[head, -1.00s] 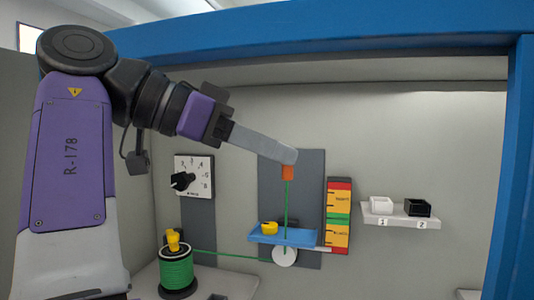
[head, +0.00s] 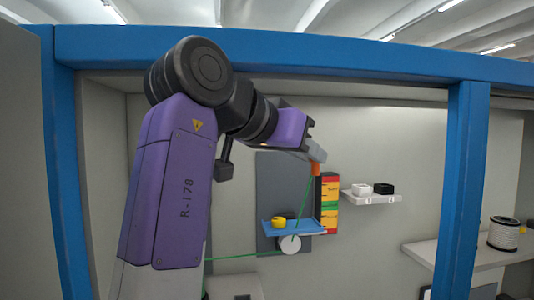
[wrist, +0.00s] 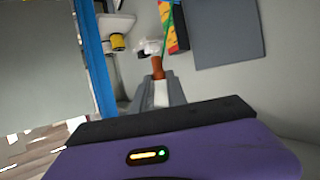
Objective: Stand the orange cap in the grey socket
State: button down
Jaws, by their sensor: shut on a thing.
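The orange cap (head: 317,169) hangs at the tip of my gripper (head: 318,157), near the top of the colour-striped gauge. It also shows in the wrist view (wrist: 157,67), between the fingertips (wrist: 158,78) of my gripper, which is shut on it. A green cable (head: 303,205) runs from the cap down to the white pulley (head: 290,245), slanting left. I cannot pick out a grey socket for certain in either view.
A blue ledge (head: 294,230) holds a yellow piece (head: 279,222). The striped gauge (head: 329,205) stands right of the grey panel (head: 270,185). A small shelf (head: 372,199) holds a white box (head: 361,188) and a black box (head: 384,188). A blue post (head: 464,190) stands farther right.

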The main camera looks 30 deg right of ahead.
jog(key=w+a+f+b, duration=0.1)
jog(key=a+f, duration=0.3)
jog(key=f, duration=0.3)
jog(key=w+a+f+b, duration=0.2)
jog(key=a+f, duration=0.2)
jog(key=f, duration=0.3)
jog(key=w+a+f+b, duration=0.2)
jog(key=a+f, duration=0.2)
jog(key=f, duration=0.3)
jog(key=shift+w+a+f, duration=0.1)
jog(key=shift+a+f, duration=0.2)
jog(key=shift+f+b, duration=0.7)
jog(key=shift+f, duration=0.25)
jog(key=shift+f+b, duration=0.5)
jog(key=shift+f, duration=0.45)
jog(key=shift+f, duration=0.3)
jog(key=c, duration=1.3)
grip_release()
jog(key=shift+o, duration=0.2)
